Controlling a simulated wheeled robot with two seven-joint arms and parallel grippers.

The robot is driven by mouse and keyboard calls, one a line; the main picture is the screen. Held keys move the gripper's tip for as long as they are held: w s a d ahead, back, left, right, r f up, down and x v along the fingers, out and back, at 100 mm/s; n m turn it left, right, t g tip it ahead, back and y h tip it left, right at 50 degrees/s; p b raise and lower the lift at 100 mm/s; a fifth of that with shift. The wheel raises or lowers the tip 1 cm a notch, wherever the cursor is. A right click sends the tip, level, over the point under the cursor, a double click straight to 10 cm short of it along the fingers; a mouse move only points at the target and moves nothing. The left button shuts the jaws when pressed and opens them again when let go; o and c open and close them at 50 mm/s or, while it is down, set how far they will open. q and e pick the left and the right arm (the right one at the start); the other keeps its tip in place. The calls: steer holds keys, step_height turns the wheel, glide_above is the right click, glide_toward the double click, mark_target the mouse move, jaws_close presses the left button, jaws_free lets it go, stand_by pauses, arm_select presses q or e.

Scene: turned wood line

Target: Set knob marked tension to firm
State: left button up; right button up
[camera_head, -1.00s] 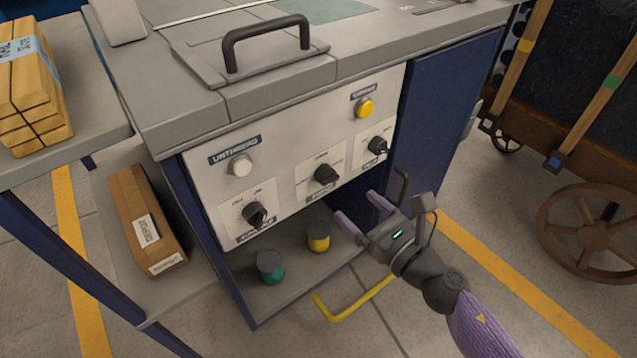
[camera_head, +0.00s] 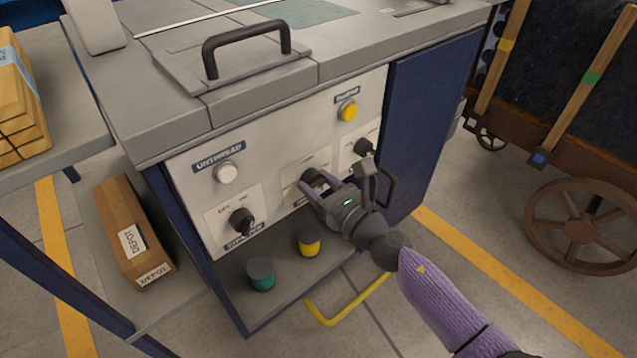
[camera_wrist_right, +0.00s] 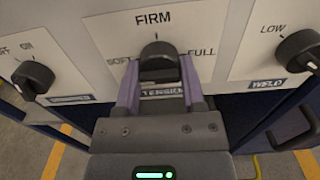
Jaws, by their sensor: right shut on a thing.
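The tension knob (camera_wrist_right: 158,62) is a black dial on the middle white plate, with SOFT printed at its left, FIRM above and FULL at its right. In the head view the knob (camera_head: 312,176) is partly hidden by my fingers. My right gripper (camera_wrist_right: 160,85) has its two purple fingers on either side of the knob and is shut on it; it also shows in the head view (camera_head: 318,186). The knob's upper end seems to face up towards the FIRM mark, but its exact pointing is hard to tell. My left gripper is out of view.
Similar black knobs stand left (camera_wrist_right: 33,77) and right (camera_wrist_right: 298,50) of it. A white button (camera_head: 227,173) and a yellow button (camera_head: 347,111) sit higher on the panel. Below are a green-based pot (camera_head: 261,274), a yellow-based pot (camera_head: 308,241) and a yellow bar handle (camera_head: 347,306).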

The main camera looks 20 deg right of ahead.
jaws_close()
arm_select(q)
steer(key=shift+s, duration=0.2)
